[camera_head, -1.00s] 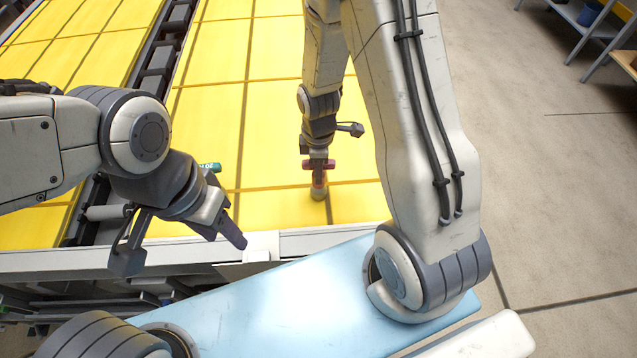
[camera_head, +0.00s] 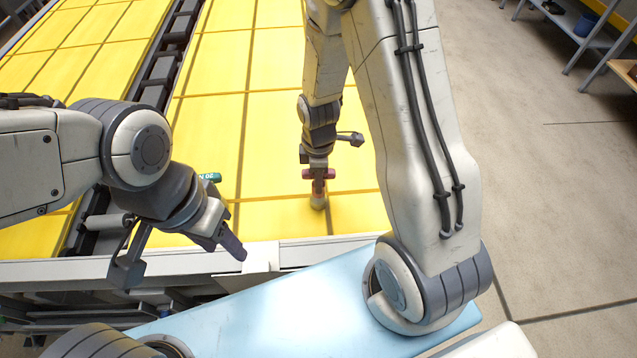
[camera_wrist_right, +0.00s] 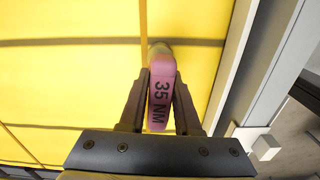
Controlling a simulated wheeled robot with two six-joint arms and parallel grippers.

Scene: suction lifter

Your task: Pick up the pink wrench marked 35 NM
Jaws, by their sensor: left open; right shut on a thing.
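The pink wrench (camera_wrist_right: 161,85) is marked 35 NM, and the marking faces the right wrist camera. My right gripper (camera_wrist_right: 160,105) is shut on it, with one finger on each side. In the head view the pink wrench (camera_head: 320,174) hangs upright below my right gripper (camera_head: 318,165), over the yellow surface. I cannot tell whether its lower end touches that surface. My left gripper (camera_head: 185,252) is open and empty, near the front edge of the yellow surface. A green tool (camera_head: 210,177) shows partly behind the left gripper and is mostly hidden.
The yellow gridded surface (camera_head: 275,120) is mostly clear around the wrench. A light rail (camera_head: 300,250) runs along its front edge. A dark track (camera_head: 165,75) splits the yellow panels. Shelves (camera_head: 590,45) stand far off at the upper right.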

